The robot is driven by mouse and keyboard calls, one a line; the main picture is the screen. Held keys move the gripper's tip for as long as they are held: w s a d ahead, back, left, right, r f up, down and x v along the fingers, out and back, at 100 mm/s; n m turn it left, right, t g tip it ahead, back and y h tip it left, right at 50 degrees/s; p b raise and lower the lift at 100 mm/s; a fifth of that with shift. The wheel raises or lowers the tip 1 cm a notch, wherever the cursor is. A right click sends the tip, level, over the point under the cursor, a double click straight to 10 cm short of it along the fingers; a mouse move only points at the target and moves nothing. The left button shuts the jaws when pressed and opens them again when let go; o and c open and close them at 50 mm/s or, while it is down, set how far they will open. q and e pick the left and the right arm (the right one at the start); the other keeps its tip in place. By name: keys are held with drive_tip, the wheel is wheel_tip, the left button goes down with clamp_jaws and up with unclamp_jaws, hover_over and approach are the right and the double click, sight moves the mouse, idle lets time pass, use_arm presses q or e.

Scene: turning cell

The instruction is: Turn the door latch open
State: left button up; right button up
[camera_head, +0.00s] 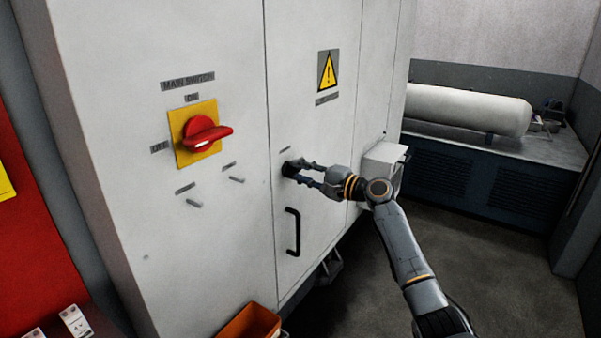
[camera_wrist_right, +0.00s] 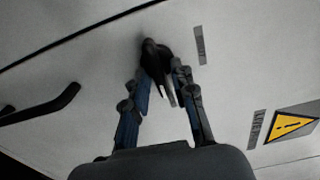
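The door latch (camera_head: 290,168) is a small black handle on the pale cabinet door (camera_head: 310,115), above the door's black pull handle (camera_head: 293,232). My right gripper (camera_head: 303,173) is at the latch, its fingers pointing at the door. In the right wrist view the latch (camera_wrist_right: 154,58) lies between the two fingertips (camera_wrist_right: 161,82). The fingers stand apart, one on each side of it; firm contact is not clear. The fingers partly hide the latch, and it looks closed against the door face. My left gripper is not in view.
A red rotary main switch (camera_head: 203,133) on a yellow plate is left of the door. A yellow warning sign (camera_head: 328,72) is above the latch. An orange bin (camera_head: 250,322) stands low in front. A grey box (camera_head: 383,162) juts out at right. Floor (camera_head: 500,260) is clear at right.

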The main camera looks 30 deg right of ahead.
drive_tip(key=shift+f, duration=0.1)
drive_tip(key=v, duration=1.2)
idle(0.4)
wheel_tip(320, 180, down, 25)
drive_tip(key=g+h, duration=0.4)
drive_tip(key=s+a+f+n+g+h+b, duration=0.15)
drive_tip(key=s+f, duration=0.35)
drive_tip(key=f, duration=0.7)
drive_tip(key=s+a+f+n+g+h, duration=0.1)
drive_tip(key=s+a+f+g, duration=0.3)
drive_tip(key=f, duration=0.8)
drive_tip(key=s+a+f+n+g+b, duration=0.1)
drive_tip(key=s+a+f+n, duration=0.15)
drive_tip(key=s+f, duration=0.65)
drive_tip(key=s+a+f+n+g, duration=0.2)
drive_tip(key=s+a+f, duration=0.2)
drive_tip(key=s+f, duration=0.45)
drive_tip(key=s+a+f+n+g, duration=0.1)
drive_tip(key=s+a+f+n, duration=0.2)
drive_tip(key=s, duration=0.5)
drive_tip(key=s+a+f+n+g, duration=0.1)
drive_tip(key=s+a+f+n, duration=0.2)
drive_tip(key=s+a, duration=0.2)
drive_tip(key=s+a+f+n+g+b, duration=0.1)
drive_tip(key=s+a+f+n, duration=0.2)
drive_tip(key=s, duration=0.7)
drive_tip(key=shift+s+a, duration=0.35)
drive_tip(key=shift+a, duration=0.55)
